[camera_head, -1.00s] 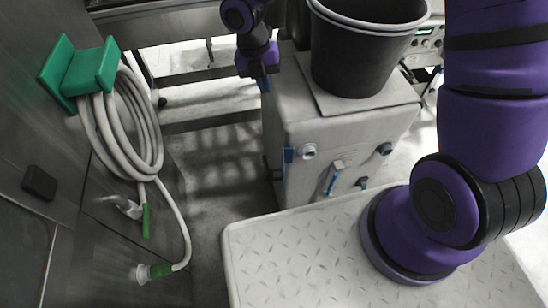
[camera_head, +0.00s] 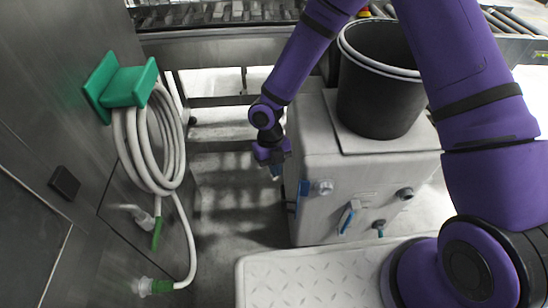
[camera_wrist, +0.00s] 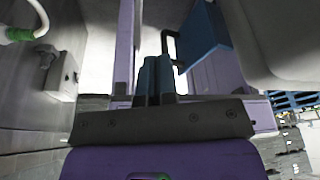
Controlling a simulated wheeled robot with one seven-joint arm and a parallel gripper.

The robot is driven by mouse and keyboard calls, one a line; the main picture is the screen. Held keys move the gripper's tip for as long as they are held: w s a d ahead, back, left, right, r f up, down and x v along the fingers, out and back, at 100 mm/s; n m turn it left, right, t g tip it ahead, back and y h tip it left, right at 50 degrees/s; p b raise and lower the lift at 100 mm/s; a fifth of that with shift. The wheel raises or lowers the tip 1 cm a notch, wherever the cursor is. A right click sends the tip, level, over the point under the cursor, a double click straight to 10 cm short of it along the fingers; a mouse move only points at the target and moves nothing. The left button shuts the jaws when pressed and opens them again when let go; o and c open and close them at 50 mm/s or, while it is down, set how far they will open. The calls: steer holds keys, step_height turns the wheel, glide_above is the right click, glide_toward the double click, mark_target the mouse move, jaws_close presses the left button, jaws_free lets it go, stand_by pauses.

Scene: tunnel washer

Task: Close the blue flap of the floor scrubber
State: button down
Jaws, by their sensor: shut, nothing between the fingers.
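The floor scrubber (camera_head: 325,215) is a pale grey box standing on the floor. The blue flap shows as a narrow blue strip (camera_head: 303,191) at the scrubber's left front edge. In the wrist view the blue flap (camera_wrist: 206,38) is a larger blue panel, standing out from the scrubber's pale body (camera_wrist: 285,40), with a dark bent bracket beside it. My gripper (camera_head: 276,173) is just left of the scrubber, near the flap's height in the picture. In the wrist view its blue fingers (camera_wrist: 155,78) are together and empty, left of the flap with a gap visible.
A black bucket (camera_head: 375,95) stands on the scrubber. A white hose (camera_head: 150,150) hangs from a green holder (camera_head: 125,86) on the steel wall at left. A roller conveyor (camera_head: 215,40) runs behind. Free floor (camera_head: 230,215) lies between wall and scrubber.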

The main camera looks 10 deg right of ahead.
steer(key=s+d+f, duration=0.1)
steer(key=s+f, duration=0.3)
steer(key=shift+s+d, duration=0.3)
